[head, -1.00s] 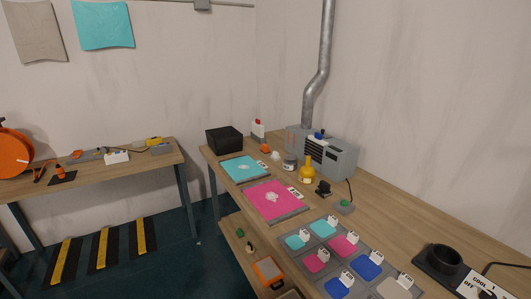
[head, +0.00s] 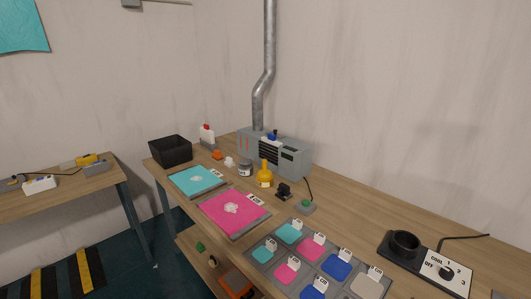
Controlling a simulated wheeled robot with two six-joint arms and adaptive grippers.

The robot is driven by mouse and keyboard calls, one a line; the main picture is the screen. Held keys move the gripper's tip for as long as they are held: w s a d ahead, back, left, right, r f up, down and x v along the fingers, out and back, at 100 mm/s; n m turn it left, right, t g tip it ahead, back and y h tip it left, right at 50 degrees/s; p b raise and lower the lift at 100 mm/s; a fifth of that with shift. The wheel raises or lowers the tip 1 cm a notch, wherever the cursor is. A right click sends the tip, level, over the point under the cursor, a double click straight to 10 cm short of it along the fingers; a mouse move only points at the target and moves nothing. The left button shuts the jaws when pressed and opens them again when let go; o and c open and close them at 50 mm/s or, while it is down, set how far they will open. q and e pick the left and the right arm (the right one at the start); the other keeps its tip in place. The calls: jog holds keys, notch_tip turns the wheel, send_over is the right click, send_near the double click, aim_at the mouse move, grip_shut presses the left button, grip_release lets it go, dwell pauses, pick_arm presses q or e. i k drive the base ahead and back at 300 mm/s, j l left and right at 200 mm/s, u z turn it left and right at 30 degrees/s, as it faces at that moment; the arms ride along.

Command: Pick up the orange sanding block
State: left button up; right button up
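A small orange block (head: 217,154) lies on the workbench (head: 345,204) near its back left, beside a white bottle with a red cap (head: 207,136). It looks like the sanding block, but it is too small to be sure. A larger orange and grey item (head: 236,282) sits on the lower shelf at the bottom of the head view, partly cut off. Neither of my grippers is in view.
A black bin (head: 170,151), cyan sheet (head: 199,180), pink sheet (head: 233,212), grey heater-like box (head: 276,153), yellow bottle (head: 265,174) and swatch tray (head: 261,254) crowd the bench. A black round holder (head: 404,245) stands at right. A side table (head: 70,184) is at left.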

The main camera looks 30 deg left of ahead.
aim_at(217, 155)
jog(key=j+z, duration=0.15)
jog(key=j, duration=0.3)
jog(key=j+z, duration=0.15)
jog(key=j, duration=0.25)
jog(key=k+j+z, duration=0.15)
jog(key=j, duration=0.3)
jog(key=k+j+z, duration=0.15)
jog(key=j, duration=0.25)
jog(key=j+z, duration=0.15)
jog(key=j, duration=0.3)
jog(key=k+j+z, duration=0.15)
jog(key=j, duration=0.2)
jog(key=k+j+z, duration=0.15)
jog(key=j, duration=0.25)
jog(key=k+j+z, duration=0.15)
jog(key=j, duration=0.2)
jog(key=k, duration=0.05)
